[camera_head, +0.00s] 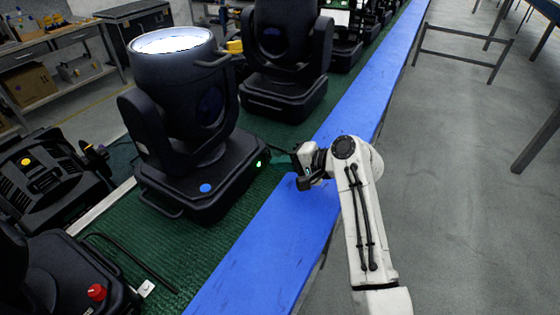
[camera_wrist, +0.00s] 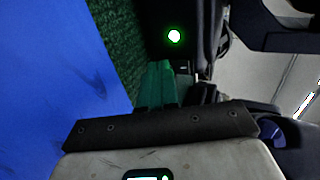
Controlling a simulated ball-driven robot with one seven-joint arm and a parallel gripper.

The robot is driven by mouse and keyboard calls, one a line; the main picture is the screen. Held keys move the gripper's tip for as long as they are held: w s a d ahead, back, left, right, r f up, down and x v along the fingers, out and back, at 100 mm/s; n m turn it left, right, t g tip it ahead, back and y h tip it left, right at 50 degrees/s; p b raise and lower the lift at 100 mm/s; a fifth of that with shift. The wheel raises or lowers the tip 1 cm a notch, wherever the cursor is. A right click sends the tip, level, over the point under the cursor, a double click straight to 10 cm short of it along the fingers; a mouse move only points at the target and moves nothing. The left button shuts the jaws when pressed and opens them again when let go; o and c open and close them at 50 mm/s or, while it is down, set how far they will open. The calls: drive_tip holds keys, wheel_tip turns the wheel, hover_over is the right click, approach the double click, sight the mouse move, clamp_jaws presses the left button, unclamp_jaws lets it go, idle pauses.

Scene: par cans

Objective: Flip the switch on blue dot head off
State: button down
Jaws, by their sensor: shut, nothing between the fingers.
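The blue dot head (camera_head: 178,120) is a black moving-head light with a blue dot (camera_head: 205,188) on its base. Its top lens (camera_head: 172,40) glows white. A small green-lit spot, seemingly the switch (camera_head: 258,163), shows on the base's right side; it also glows in the wrist view (camera_wrist: 174,36). My gripper (camera_head: 279,160) is just right of that side, its teal fingers pointing at the base. In the wrist view the shut, empty fingers (camera_wrist: 160,80) end a little below the green light. I cannot tell whether they touch the base.
A blue strip (camera_head: 275,235) runs along the edge of the green mat (camera_head: 115,215), under my arm. Another black head (camera_head: 285,50) stands behind. A yellow-dot unit (camera_head: 40,175) and a red-knobbed unit (camera_head: 70,280) are at left.

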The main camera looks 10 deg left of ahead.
drive_tip(key=shift+a, duration=0.2)
drive_tip(key=shift+w+a+f+y+b, duration=0.15)
drive_tip(key=shift+f+y+b, duration=0.3)
drive_tip(key=shift+b, duration=0.5)
drive_tip(key=shift+r+p, duration=0.4)
drive_tip(key=shift+p, duration=0.05)
drive_tip(key=shift+r, duration=0.1)
drive_tip(key=shift+r+p, duration=0.75)
drive_tip(key=shift+r, duration=0.05)
drive_tip(key=shift+f, duration=0.1)
